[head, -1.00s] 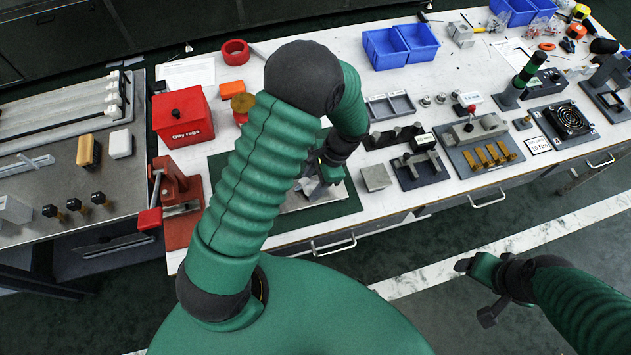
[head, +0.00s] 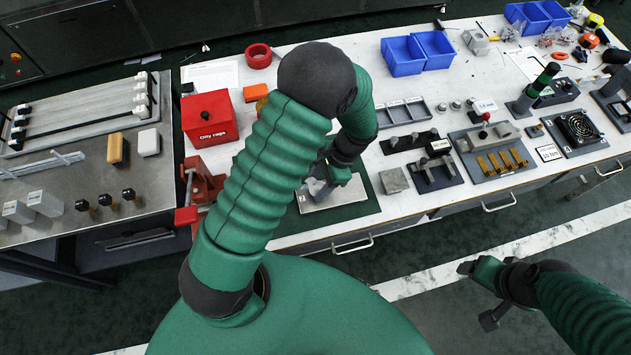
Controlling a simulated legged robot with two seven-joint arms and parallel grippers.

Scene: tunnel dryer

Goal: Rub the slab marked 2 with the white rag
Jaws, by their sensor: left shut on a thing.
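A pale metal slab (head: 342,198) lies on a dark green mat (head: 368,205) at the near left of the white bench. A small dark mark shows at its left end, too small to read surely. My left gripper (head: 326,182) is over the slab, its fingers partly hidden by my own forearm. It is shut on a crumpled whitish rag (head: 317,188), which is low at the slab's left part. I cannot tell whether the rag touches the slab. My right gripper (head: 477,293) is off the bench's front edge, over the floor.
A red box (head: 209,119) and a red clamp-like tool (head: 205,182) stand left of the mat. A grey block (head: 394,180) and a dark fixture (head: 434,172) are close on the right. Blue bins (head: 403,56) stand at the back. A steel bench (head: 150,185) is at the left.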

